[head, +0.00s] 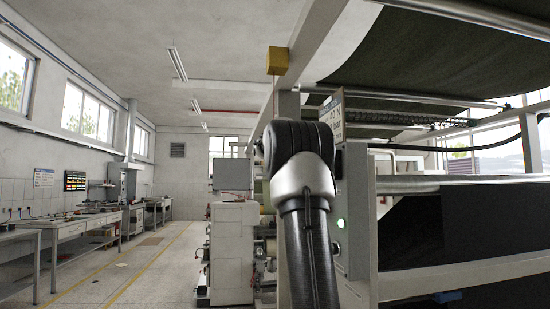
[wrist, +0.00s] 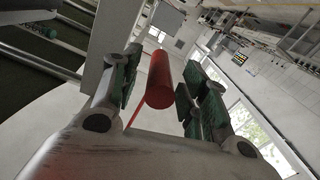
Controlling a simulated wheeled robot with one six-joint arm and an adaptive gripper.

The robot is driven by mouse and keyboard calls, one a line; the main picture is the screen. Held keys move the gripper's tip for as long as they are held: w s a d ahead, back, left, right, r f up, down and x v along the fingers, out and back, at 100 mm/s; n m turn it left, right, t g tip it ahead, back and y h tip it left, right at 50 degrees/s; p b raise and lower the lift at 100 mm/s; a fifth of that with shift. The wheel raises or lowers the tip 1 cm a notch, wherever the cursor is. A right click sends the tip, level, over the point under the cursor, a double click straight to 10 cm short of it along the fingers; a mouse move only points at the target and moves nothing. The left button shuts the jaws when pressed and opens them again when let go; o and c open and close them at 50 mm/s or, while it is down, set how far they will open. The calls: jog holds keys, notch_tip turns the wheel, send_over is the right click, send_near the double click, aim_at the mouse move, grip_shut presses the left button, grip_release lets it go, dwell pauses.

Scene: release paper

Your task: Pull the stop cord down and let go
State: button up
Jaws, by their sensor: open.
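The stop cord's red cylindrical handle (wrist: 159,80) shows in the wrist view between the two green-padded fingers of my gripper (wrist: 163,70). My gripper is open, with a visible gap on each side of the handle. A thin red cord (wrist: 133,113) shows below the handle and passes out of sight at the gripper body. In the head view a yellow box (head: 278,60) sits high on the machine frame, and a thin cord (head: 274,95) hangs from it. My arm covers the lower cord there, and the handle and my gripper are hidden.
Dark sheet material (head: 450,45) runs overhead at right. A grey machine cabinet (head: 231,250) stands beyond.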

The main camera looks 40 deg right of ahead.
grip_shut()
jog(key=shift+f, duration=2.15)
grip_release()
jog(key=shift+r, duration=0.1)
jog(key=v, duration=1.2)
